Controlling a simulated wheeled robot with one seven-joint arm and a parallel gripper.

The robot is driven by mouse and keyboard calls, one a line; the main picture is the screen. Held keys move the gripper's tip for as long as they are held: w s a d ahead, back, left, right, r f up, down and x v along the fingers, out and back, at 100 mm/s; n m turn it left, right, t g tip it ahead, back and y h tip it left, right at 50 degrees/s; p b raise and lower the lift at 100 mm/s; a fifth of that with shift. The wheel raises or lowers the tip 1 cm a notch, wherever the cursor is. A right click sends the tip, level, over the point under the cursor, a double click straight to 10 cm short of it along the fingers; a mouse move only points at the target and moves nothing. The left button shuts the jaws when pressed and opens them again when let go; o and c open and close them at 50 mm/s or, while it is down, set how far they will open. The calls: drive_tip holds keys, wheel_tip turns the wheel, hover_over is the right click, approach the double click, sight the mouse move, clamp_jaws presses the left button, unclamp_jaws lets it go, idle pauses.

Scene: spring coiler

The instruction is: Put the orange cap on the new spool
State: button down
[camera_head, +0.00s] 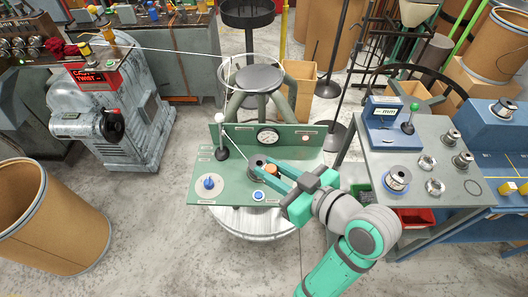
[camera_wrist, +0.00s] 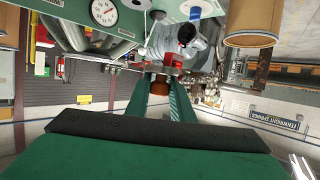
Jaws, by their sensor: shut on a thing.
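My gripper (camera_head: 268,168) reaches left over the green coiler panel (camera_head: 236,183). It is shut on the orange cap (camera_head: 271,170), a small orange piece between the fingertips. In the wrist view the cap (camera_wrist: 160,85) shows as a brownish-orange block between the two green fingers. A dark round spool (camera_head: 257,161) sits on the panel just left of the fingertips, partly hidden by them. I cannot tell whether the cap touches the spool.
A cardboard drum (camera_head: 50,220) stands at left.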

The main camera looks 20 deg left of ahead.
drive_tip(key=w+a+f, duration=0.4)
drive_tip(key=w+a, duration=0.1)
drive_tip(key=w, duration=0.3)
hover_over(259, 157)
drive_tip(key=s, duration=0.2)
drive_tip(key=f, duration=0.5)
drive_tip(key=shift+s+d+f, duration=0.15)
drive_tip(key=shift+d+f, duration=0.2)
drive_tip(key=shift+f, duration=1.6)
drive_tip(key=shift+f, duration=0.4)
drive_tip(key=shift+f, duration=0.15)
drive_tip(key=c, duration=1.5)
unclamp_jaws()
drive_tip(key=shift+c, duration=0.2)
